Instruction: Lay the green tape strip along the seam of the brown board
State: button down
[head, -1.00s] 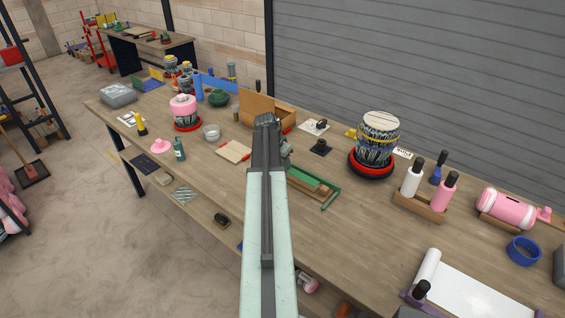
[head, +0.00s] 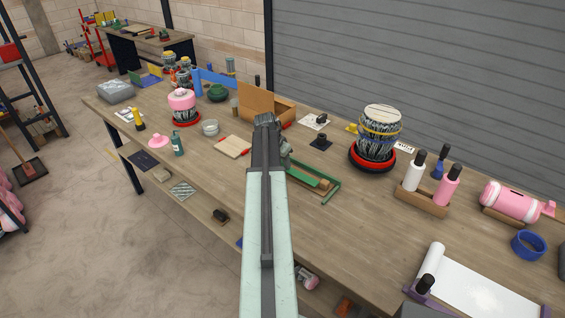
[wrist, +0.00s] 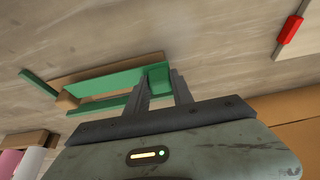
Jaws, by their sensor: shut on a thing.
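In the wrist view my gripper (wrist: 158,82) has its two fingers around the end of the green strip (wrist: 158,76), shut on it. The green runs leftward from the fingers as long, narrow bars, and a thin green end piece angles away at the far left. The brown board (wrist: 95,68) lies beside the green bars, its long edge showing behind them. In the head view the green strip (head: 327,198) and brown board (head: 308,181) lie just right of my arm. My arm hides the fingertips there. I cannot tell whether the strip touches the board's seam.
A small brown block (head: 323,184) sits at the board's right end. A drum on a red ring (head: 376,135) stands to the right. An open cardboard box (head: 268,107) stands behind. A pale board with a red clip (head: 233,147) lies left.

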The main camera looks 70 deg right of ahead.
jog(key=shift+f+b, duration=0.35)
dwell(0.7)
jog(key=c, duration=1)
grip_release()
jog(key=shift+c, duration=0.2)
jog(key=p+v, duration=0.7)
jog(key=shift+a+r, duration=0.2)
jog(key=shift+r, duration=0.2)
jog(key=shift+w, duration=0.15)
